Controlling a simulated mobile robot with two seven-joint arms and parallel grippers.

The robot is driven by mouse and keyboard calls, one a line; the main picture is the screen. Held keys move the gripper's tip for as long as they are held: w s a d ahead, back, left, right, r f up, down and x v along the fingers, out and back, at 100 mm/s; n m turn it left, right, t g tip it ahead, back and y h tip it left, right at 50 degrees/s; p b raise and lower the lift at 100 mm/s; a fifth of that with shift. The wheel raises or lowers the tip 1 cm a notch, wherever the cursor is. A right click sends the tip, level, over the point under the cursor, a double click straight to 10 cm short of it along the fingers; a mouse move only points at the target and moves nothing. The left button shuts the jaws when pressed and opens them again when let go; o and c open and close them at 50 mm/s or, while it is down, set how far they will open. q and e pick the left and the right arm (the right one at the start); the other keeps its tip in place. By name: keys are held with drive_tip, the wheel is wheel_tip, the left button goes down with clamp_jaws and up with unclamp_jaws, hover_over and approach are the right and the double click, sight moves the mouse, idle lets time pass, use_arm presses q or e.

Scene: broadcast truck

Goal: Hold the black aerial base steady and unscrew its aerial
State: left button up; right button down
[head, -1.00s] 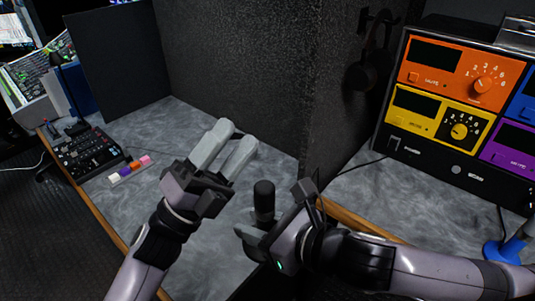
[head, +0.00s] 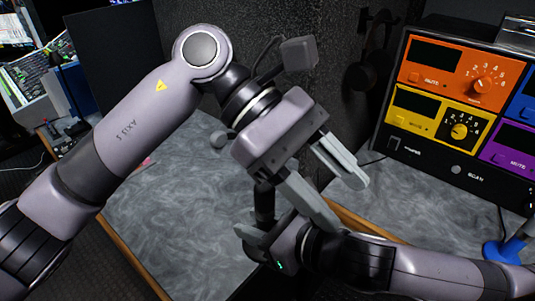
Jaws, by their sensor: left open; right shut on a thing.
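The black aerial base (head: 264,203) is an upright dark cylinder in the middle of the head view. My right gripper (head: 252,243) is shut around its lower part. My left gripper (head: 346,204) is open and empty, its two pale fingers pointing down to the right. It is over and in front of the base in the picture and hides the cylinder's top. I cannot make out the aerial as a separate part, nor whether the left fingers touch anything.
A rack with orange, yellow and purple panels (head: 455,90) stands at the right. A dark partition (head: 340,60) rises behind my grippers, with headphones (head: 372,55) hanging on it.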

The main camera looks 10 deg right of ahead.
sight(268, 183)
use_arm(q)
drive_tip(key=w+a+m+t+y, duration=0.1)
drive_tip(key=w+t+y, duration=0.1)
drive_tip(key=w+a+m+t+y, duration=0.1)
drive_tip(key=w+a+t+y, duration=0.1)
drive_tip(key=w+t+y, duration=0.1)
drive_tip(key=w+a+f+m+t+y, duration=0.1)
drive_tip(key=w+a+t+y, duration=0.1)
drive_tip(key=t+y, duration=0.1)
drive_tip(key=shift+w+a+f, duration=0.1)
drive_tip(key=shift+w, duration=0.1)
drive_tip(key=shift+w+f, duration=0.1)
drive_tip(key=shift+f, duration=0.25)
wheel_tip(268, 183, down, 7)
drive_tip(key=shift+f, duration=0.2)
clamp_jaws()
drive_tip(key=n, duration=0.6)
drive_tip(key=shift+r+n, duration=0.15)
drive_tip(key=shift+n, duration=0.15)
drive_tip(key=n, duration=0.7)
drive_tip(key=shift+w, duration=0.15)
